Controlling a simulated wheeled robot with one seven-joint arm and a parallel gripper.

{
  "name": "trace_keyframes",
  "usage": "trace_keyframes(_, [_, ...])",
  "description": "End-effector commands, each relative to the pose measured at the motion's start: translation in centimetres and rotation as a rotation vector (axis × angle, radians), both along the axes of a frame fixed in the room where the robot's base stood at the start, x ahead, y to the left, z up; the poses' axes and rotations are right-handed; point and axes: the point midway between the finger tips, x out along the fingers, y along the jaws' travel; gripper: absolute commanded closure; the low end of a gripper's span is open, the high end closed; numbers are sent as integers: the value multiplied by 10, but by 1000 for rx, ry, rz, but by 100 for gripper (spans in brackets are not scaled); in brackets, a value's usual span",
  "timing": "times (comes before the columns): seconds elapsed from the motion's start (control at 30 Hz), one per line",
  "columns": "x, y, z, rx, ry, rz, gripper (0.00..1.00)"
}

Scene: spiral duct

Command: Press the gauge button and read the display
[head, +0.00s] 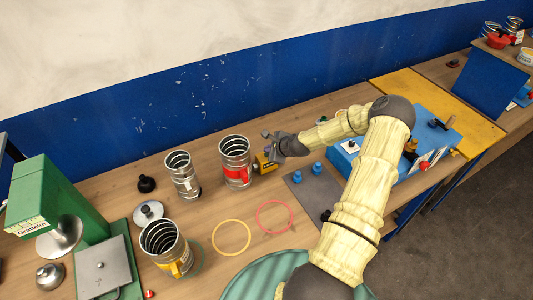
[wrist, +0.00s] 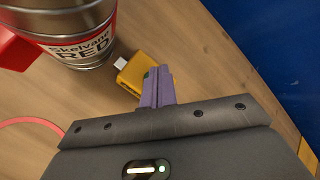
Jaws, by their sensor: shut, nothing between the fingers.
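A small yellow device (head: 264,163), which looks like the gauge, sits on the wooden bench just right of the red-banded metal duct piece. In the wrist view the yellow device (wrist: 131,78) shows a pale block on its left end, pointing toward the duct piece. My gripper (head: 268,146) is at the device. Its purple fingers (wrist: 157,86) are shut with nothing between them and overlap the device's right part in the wrist view. I cannot tell whether they touch it. A dark green patch shows beside the fingers. No readable display is visible.
The red-banded duct piece (head: 235,174) stands close left of the device; its label reads "RED" in the wrist view. Two more ribbed duct pieces (head: 183,184) (head: 172,262) stand left. Red (head: 291,217) and yellow rings lie in front. A blue wall (head: 190,112) rises behind.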

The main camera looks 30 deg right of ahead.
Motion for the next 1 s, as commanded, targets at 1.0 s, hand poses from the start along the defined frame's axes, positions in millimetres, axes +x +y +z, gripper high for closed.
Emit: trace_keyframes(1.0, [0,0,51,0,0,0,100])
